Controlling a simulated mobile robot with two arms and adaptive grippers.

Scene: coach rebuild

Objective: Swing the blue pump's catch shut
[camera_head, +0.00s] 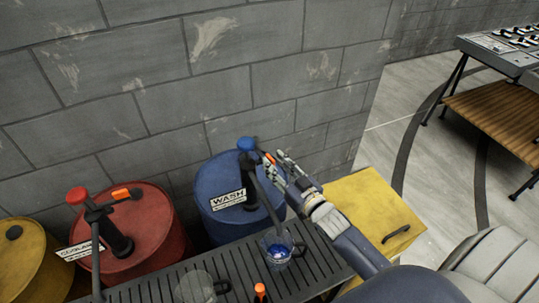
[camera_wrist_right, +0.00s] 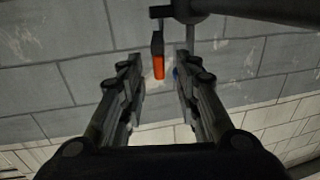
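The blue pump (camera_head: 247,145) has a blue knob and a dark spout and stands on the blue drum (camera_head: 208,185) labelled WASH. Its catch (camera_head: 268,157) is a dark lever with an orange end, sticking out to the right of the pump head. The catch also shows in the right wrist view (camera_wrist_right: 158,66), its orange end lying in the gap between the fingertips. My right gripper (camera_head: 274,159) is open at the catch, one finger on each side; it also shows in the right wrist view (camera_wrist_right: 158,70). I cannot tell whether a finger touches it. My left gripper is not in view.
A red drum with a red-knobbed pump (camera_head: 78,196) stands left, a yellow drum (camera_head: 30,262) farther left. A clear jug with blue contents (camera_head: 278,252) and an empty one (camera_head: 200,288) stand on the slatted rack (camera_head: 235,270). The block wall (camera_head: 150,120) is close behind.

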